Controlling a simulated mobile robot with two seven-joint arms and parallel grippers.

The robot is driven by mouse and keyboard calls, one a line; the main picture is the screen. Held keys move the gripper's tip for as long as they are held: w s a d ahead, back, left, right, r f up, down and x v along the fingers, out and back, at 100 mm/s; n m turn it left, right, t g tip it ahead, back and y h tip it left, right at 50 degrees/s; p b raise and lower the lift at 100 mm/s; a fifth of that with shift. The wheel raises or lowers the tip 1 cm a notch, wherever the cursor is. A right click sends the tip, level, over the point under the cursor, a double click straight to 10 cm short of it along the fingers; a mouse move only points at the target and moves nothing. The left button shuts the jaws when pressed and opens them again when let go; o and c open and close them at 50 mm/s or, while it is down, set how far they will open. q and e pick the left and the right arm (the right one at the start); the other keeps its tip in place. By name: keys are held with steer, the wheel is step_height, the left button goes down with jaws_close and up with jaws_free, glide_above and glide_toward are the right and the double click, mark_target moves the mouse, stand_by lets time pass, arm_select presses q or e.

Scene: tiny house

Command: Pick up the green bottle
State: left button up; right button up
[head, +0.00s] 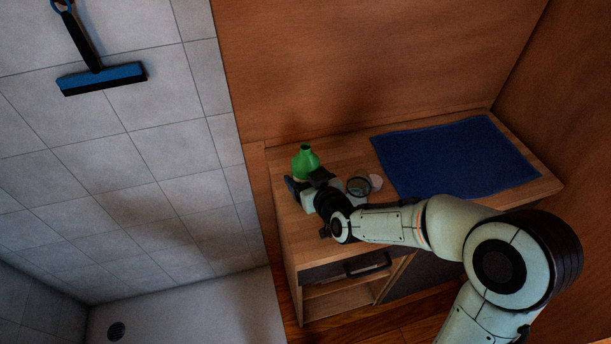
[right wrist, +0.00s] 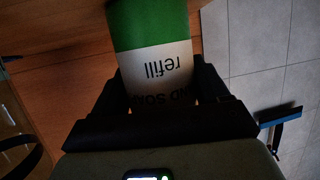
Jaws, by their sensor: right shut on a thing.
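The green bottle (head: 306,161) stands at the left end of the wooden cabinet top in the head view. Its green top and short neck show above my right gripper (head: 306,183). In the right wrist view the bottle (right wrist: 152,35) has a green band and a pale label with the word "refill". It sits between the two black fingers of my right gripper (right wrist: 158,95), which is shut on it. The lower part of the bottle is hidden by the gripper. I cannot tell whether its base touches the cabinet top. My left gripper is not in view.
A blue mat (head: 455,158) lies on the right of the cabinet top (head: 285,215). A small round glass-like item (head: 358,186) and a pinkish round item (head: 376,182) sit beside my wrist. A blue squeegee (head: 103,78) hangs on the tiled wall at left.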

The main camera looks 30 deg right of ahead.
mark_target(305, 169)
steer(key=shift+r, duration=0.25)
steer(key=shift+r+p, duration=0.5)
steer(key=shift+r, duration=0.9)
step_height(305, 169, up, 13)
steer(key=p, duration=0.6)
steer(key=shift+r+p, duration=0.95)
steer(key=shift+r, duration=0.65)
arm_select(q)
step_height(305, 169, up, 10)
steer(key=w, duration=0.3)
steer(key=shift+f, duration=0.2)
arm_select(e)
steer(key=shift+r, duration=0.15)
